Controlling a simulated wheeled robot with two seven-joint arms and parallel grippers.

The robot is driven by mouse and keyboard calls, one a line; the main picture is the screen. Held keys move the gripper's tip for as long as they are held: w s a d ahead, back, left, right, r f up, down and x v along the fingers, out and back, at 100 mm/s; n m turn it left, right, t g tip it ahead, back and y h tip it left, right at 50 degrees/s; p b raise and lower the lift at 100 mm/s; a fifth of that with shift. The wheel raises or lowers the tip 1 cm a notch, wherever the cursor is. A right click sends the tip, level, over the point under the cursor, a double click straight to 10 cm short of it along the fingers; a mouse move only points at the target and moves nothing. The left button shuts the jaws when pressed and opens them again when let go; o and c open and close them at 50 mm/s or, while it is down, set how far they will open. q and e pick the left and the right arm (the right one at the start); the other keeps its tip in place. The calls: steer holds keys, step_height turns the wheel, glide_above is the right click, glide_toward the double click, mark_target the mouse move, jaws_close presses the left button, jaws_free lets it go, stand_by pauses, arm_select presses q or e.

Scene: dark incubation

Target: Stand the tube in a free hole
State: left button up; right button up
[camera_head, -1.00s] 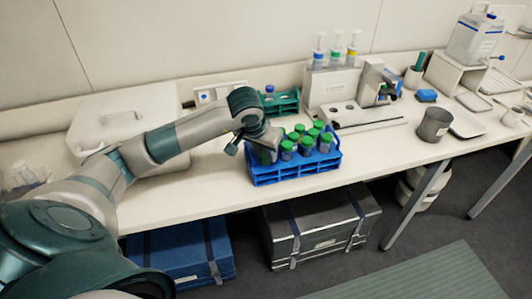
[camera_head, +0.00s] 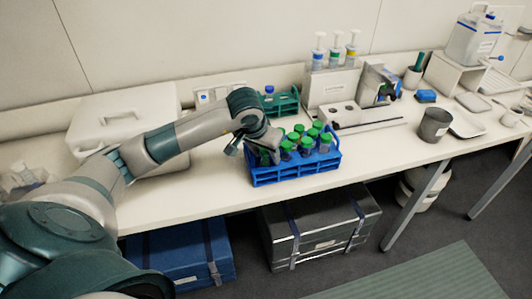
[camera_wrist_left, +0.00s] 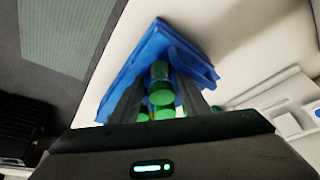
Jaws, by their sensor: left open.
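The blue rack (camera_head: 296,174) stands near the front edge of the bench and holds several green-capped tubes (camera_head: 306,143). In the wrist view, the blue rack (camera_wrist_left: 148,48) shows behind my fingers. My left gripper (camera_head: 270,155) is at the left end of the rack, pointing down. In the wrist view my left gripper (camera_wrist_left: 160,95) is open, with green caps (camera_wrist_left: 161,93) showing between its fingers. Whether a finger touches a tube cannot be told. The holes under the gripper are hidden. My right gripper is not in view.
A green rack (camera_head: 288,104) with a blue-capped tube (camera_head: 269,90) stands behind the blue rack. Bare bench lies left of the blue rack, below my arm.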

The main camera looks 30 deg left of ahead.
arm_select(q)
steer(key=shift+r+p, duration=0.25)
steer(key=shift+p, duration=0.2)
steer(key=shift+a+r+p, duration=0.1)
steer(key=shift+r+p, duration=0.2)
steer(key=shift+p, duration=0.15)
steer(key=b+v, duration=0.4)
steer(key=v, duration=0.8)
steer(key=shift+w, duration=0.1)
